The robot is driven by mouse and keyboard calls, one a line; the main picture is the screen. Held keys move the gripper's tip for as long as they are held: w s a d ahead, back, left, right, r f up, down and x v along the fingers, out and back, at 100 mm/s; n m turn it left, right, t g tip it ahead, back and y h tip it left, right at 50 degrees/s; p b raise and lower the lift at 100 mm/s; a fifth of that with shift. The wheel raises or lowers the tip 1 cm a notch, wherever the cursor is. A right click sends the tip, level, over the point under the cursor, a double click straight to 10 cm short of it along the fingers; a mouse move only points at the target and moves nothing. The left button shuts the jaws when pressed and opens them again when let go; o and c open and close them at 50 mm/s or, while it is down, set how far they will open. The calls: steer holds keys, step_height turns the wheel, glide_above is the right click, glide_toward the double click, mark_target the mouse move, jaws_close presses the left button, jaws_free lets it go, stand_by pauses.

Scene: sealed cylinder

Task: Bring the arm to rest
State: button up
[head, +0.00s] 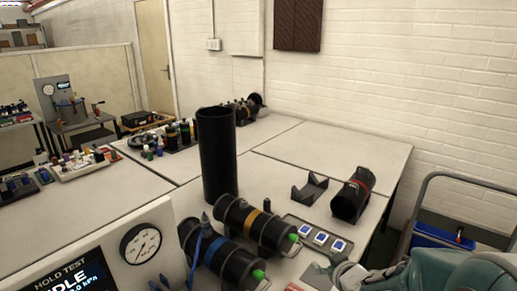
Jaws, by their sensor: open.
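My arm (440,272), teal and grey, shows at the bottom right corner, low in front of the table. My gripper (330,268) is at its left end, near the table's front edge, partly cut off by the frame. It is open, and I see nothing held in it. It is just below a small tray (345,247) with several blue-and-white pieces. To its left lie two dark cylinders, one with a yellow band (249,223) and one with a blue band (217,253), both with green tips.
A tall black tube (217,155) stands upright on the table. A red-banded cylinder (352,197) lies right of an empty black cradle (309,190). A hold-test box with a gauge (141,244) is at lower left. A cart rail (463,177) is at right. The far right tabletop (335,150) is clear.

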steer(key=s+d+r+m+g+h, duration=0.25)
steer(key=s+r+m+h, duration=0.2)
steer(key=s+r, duration=0.4)
steer(key=s+a+r+g, duration=0.1)
steer(key=s+a+g, duration=0.1)
steer(key=s, duration=0.5)
steer(key=s+a+r+g+y, duration=0.1)
steer(key=s+a+g, duration=0.1)
steer(key=s, duration=0.6)
steer(key=shift+a+m, duration=0.2)
steer(key=shift+m, duration=0.25)
